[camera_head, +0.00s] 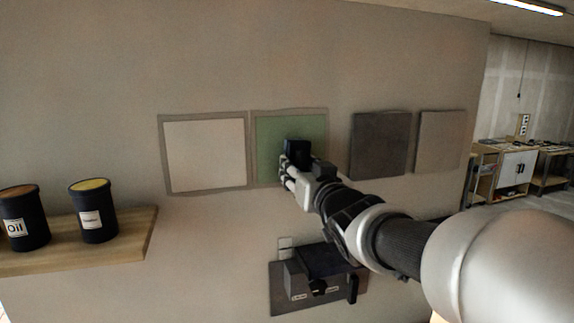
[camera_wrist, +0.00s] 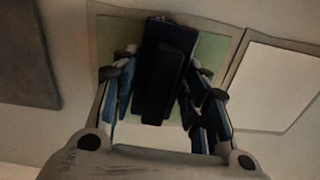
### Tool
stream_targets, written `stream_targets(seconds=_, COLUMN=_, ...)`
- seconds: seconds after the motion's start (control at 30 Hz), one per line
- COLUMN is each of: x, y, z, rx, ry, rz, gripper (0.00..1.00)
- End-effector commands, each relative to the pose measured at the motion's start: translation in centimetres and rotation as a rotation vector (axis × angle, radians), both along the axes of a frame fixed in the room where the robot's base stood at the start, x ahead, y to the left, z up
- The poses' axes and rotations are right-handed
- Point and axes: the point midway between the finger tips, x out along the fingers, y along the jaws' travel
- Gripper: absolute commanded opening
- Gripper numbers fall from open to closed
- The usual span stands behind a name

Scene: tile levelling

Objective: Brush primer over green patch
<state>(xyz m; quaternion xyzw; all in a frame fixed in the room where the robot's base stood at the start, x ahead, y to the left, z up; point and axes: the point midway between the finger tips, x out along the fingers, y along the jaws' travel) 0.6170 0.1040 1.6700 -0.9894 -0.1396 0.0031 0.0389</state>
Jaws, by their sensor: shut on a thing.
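The green patch (camera_head: 312,126) is a framed square on the wall, between a white panel and a dark one. My gripper (camera_head: 292,164) is in front of its lower middle, shut on a dark blocky tool (camera_head: 298,150). The tool looks like the brush, but its bristles are hidden. In the wrist view the fingers of my gripper (camera_wrist: 160,88) flank the dark tool (camera_wrist: 163,65), with the green patch (camera_wrist: 212,50) behind it. A pale area shows low between the fingers there; I cannot tell what it is. Contact between tool and patch cannot be told.
A white panel (camera_head: 204,155) is left of the patch; a dark panel (camera_head: 378,145) and a grey-beige panel (camera_head: 440,140) are right. A wooden shelf (camera_head: 128,238) holds an oil tin (camera_head: 24,220) and another tin (camera_head: 94,212). A dark wall-mounted fixture (camera_head: 318,278) sits below.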

Motion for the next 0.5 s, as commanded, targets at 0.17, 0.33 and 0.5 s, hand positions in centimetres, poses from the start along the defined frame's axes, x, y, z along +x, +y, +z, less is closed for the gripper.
stream_targets(seconds=0.17, x=0.5, y=-1.4, z=0.2, rx=-0.001, ry=0.001, rz=-0.003, gripper=0.22)
stream_targets(seconds=0.33, x=1.0, y=-2.7, z=0.2, rx=0.0, ry=0.001, rz=-0.004, gripper=0.22)
stream_targets(seconds=0.5, x=1.1, y=-3.2, z=0.1, rx=0.0, ry=-0.001, rz=-0.001, gripper=0.22)
